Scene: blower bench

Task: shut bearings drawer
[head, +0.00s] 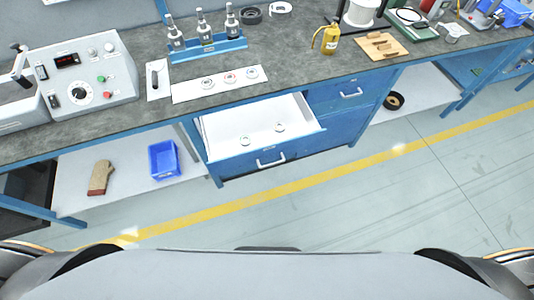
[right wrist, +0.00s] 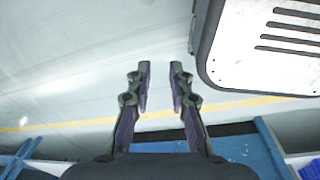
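The bearings drawer (head: 263,138) is pulled out of the blue cabinet under the bench in the head view. Neither gripper is in the head view, so I cannot see my left gripper. The right gripper's distance from the drawer cannot be told.
A second drawer with a handle (head: 351,94) is closed, right of the open one. The floor (head: 400,205) before the cabinet is clear.

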